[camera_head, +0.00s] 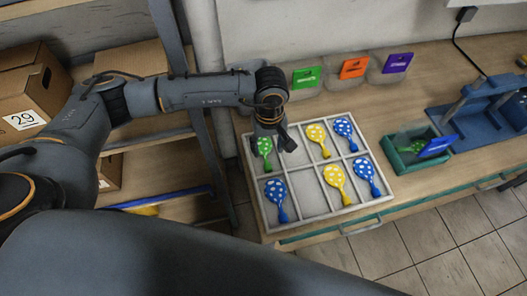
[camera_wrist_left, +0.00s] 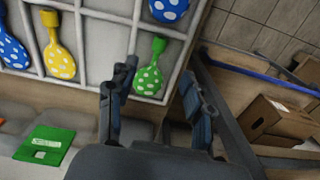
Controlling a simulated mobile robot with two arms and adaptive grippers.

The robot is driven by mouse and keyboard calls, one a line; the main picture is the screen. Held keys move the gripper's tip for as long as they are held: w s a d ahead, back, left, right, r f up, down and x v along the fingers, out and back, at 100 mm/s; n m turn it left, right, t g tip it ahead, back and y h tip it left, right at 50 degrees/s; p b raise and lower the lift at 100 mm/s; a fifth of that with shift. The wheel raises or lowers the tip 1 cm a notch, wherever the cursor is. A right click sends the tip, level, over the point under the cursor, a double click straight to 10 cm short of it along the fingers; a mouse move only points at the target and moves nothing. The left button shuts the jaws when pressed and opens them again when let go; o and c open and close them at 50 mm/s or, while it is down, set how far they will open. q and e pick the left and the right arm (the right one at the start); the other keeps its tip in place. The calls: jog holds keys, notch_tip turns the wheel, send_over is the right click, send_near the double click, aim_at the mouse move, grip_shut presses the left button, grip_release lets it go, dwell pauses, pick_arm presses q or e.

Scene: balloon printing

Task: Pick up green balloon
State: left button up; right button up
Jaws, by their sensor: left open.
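The green balloon (camera_head: 264,147) with pale dots lies flat in the back left compartment of the white divided tray (camera_head: 262,207). In the left wrist view the green balloon (camera_wrist_left: 149,77) lies beyond the fingertips, roughly between the two fingers. My left gripper (camera_head: 276,140) is above that back left part of the tray, open and empty; its two fingers show apart in the left wrist view (camera_wrist_left: 160,80). It hides part of the tray in the head view. My right gripper is not in view.
The tray also holds blue balloons (camera_head: 276,197) and yellow balloons (camera_head: 336,182). Behind it stand clear bins with green (camera_head: 306,77), orange and purple cards. A green tray (camera_head: 405,163) and a blue device (camera_head: 475,115) are right. A shelf with boxes (camera_head: 28,90) is left.

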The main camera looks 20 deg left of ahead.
pick_arm(q)
jog(key=b, duration=0.2)
send_over(268, 166)
notch_tip(268, 166, down, 5)
jog(key=shift+a+f, duration=0.1)
notch_tip(268, 166, down, 5)
jog(key=shift+f+b, duration=0.1)
jog(key=shift+b, duration=0.6)
jog(key=c, duration=0.8)
